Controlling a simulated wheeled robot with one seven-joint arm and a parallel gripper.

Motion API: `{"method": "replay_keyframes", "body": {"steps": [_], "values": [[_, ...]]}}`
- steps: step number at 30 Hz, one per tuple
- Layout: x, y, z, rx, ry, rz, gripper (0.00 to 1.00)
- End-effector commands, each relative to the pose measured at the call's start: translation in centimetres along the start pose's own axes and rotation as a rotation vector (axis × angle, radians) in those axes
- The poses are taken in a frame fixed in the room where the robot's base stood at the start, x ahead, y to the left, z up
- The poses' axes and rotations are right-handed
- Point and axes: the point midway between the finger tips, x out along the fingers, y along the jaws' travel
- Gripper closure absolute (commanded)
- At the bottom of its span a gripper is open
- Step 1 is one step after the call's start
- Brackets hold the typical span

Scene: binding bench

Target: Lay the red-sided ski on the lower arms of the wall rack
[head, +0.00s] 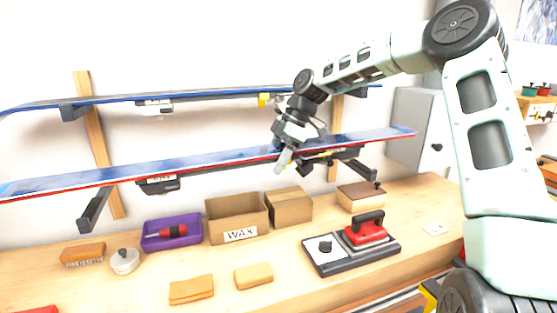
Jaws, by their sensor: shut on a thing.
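The red-sided ski (215,162), with a blue top, spans the view, its left end reaching the left edge and its right end higher up. My gripper (287,155) is shut on the ski near its middle, partly covering it. The wall rack has wooden uprights (100,150) and dark arms. The lower left arm (95,208) and lower right arm (362,169) show below the ski line. The ski appears above both; I cannot tell whether it touches them.
A blue-sided ski (210,95) lies on the upper arms. Below, the bench holds a purple tray (150,240), a WAX box (240,234), another carton (290,209), a red iron (366,230) on a dark base, and a lidded pot (124,262).

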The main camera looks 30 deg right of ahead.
Motion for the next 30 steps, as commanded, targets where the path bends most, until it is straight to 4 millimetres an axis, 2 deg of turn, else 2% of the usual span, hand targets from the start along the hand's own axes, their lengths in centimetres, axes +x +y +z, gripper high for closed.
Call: {"method": "replay_keyframes", "body": {"steps": [30], "values": [[0.1, 8.1, -0.1, -0.001, 0.004, 0.003, 0.77]]}}
